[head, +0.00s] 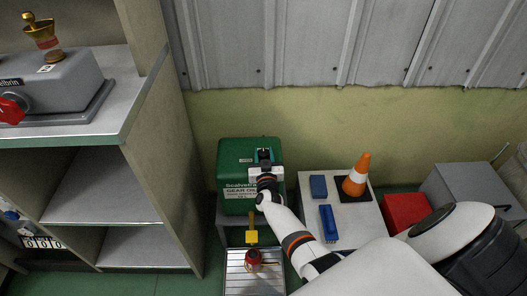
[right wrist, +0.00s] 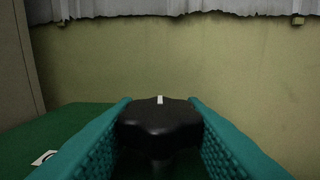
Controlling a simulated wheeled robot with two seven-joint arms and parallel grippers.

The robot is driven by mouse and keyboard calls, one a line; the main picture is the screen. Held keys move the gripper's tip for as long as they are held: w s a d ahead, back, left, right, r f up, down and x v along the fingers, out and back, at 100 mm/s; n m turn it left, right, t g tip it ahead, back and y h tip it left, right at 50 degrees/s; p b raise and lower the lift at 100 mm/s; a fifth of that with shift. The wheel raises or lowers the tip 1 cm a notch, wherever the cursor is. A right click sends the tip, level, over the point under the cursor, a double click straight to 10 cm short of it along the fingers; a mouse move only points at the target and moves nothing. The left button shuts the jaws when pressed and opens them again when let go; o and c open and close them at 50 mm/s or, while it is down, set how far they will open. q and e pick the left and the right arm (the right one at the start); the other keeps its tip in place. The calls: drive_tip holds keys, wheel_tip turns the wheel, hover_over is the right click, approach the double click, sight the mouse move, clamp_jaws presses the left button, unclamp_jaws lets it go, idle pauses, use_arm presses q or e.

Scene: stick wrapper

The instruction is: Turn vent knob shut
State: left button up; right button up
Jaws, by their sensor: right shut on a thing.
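A black knob (right wrist: 159,122) with a white mark on its upper edge shows in the right wrist view. It sits between the two teal, ridged fingers of my right gripper (right wrist: 160,104), which is shut on it. The white mark points up in that view. The knob's stem goes down below it, mostly in shadow. In the head view my right gripper (head: 264,157) is over the top of a green gear oil container (head: 234,160) with a white label. The gripper largely hides the knob there. My left gripper is not in view.
A pale table (head: 350,222) to the right holds an orange and white cone (head: 356,175) and two blue objects. A red box (head: 404,211) stands beyond it. A metal tray (head: 238,284) with a red and yellow item lies in front. Shelves (head: 105,195) stand left; a wall is behind.

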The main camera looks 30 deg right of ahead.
drive_tip(key=shift+d+r+m+g+h, duration=0.1)
drive_tip(key=shift+d+m+g+h, duration=0.05)
drive_tip(key=shift+m+g+h, duration=0.3)
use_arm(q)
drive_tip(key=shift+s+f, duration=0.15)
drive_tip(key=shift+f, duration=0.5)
use_arm(e)
drive_tip(key=o, duration=1)
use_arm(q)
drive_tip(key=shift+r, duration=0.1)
use_arm(e)
drive_tip(key=shift+s+a, duration=0.25)
drive_tip(key=shift+a, duration=0.05)
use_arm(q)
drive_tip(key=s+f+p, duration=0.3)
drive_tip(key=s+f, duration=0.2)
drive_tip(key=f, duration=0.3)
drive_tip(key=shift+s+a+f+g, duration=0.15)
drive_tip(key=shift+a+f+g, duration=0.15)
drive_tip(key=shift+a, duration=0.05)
use_arm(e)
drive_tip(key=v, duration=1.1)
drive_tip(key=shift+s, duration=0.2)
